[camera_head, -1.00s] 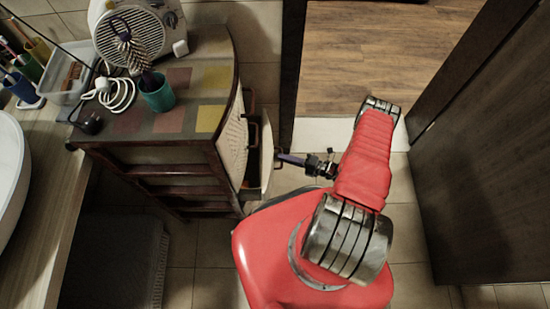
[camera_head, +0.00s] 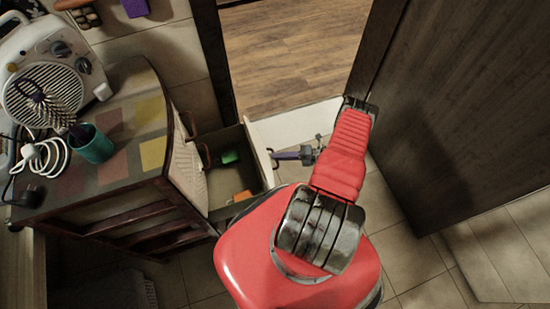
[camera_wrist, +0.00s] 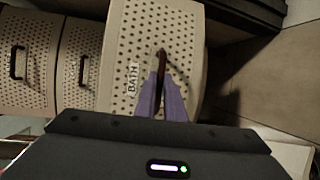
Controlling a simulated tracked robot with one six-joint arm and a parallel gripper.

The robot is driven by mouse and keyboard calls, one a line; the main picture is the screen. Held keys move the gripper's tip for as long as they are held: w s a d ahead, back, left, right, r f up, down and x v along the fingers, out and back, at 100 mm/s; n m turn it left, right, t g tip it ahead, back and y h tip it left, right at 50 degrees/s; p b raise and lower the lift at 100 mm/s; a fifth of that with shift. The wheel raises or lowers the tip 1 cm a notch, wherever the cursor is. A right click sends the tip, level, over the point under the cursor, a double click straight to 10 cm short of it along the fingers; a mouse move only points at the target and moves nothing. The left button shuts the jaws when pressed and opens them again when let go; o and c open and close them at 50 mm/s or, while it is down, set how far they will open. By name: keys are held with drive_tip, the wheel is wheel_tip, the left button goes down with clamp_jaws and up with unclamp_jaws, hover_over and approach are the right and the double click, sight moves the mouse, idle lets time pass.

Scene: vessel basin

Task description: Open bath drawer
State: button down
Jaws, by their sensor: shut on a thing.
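The bath drawer (camera_head: 236,180) is pulled well out of the cabinet. Its inside shows, with a green item (camera_head: 230,157) and an orange item (camera_head: 242,196) in it. In the wrist view its pale dotted front (camera_wrist: 128,50) bears a "BATH" label (camera_wrist: 132,79). My gripper (camera_head: 272,154) is at the drawer's front, reaching in from the right. In the wrist view my gripper's purple fingers (camera_wrist: 163,92) are shut on the dark bar handle (camera_wrist: 162,65). The fingers partly hide the handle's lower part.
The wooden cabinet (camera_head: 120,140) bears a fan heater (camera_head: 45,85), a teal cup (camera_head: 91,144) with a brush, and a white cable. Other closed drawers (camera_wrist: 30,60) show in the wrist view. A dark door (camera_head: 465,110) stands at the right. Tiled floor (camera_head: 400,255) is open at lower right.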

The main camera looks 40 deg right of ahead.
drive_tip(key=shift+f, duration=0.15)
drive_tip(key=c, duration=1.8)
unclamp_jaws()
drive_tip(key=shift+c, duration=0.2)
drive_tip(key=v, duration=1.3)
drive_tip(key=shift+s+d, duration=0.2)
drive_tip(key=shift+d, duration=0.1)
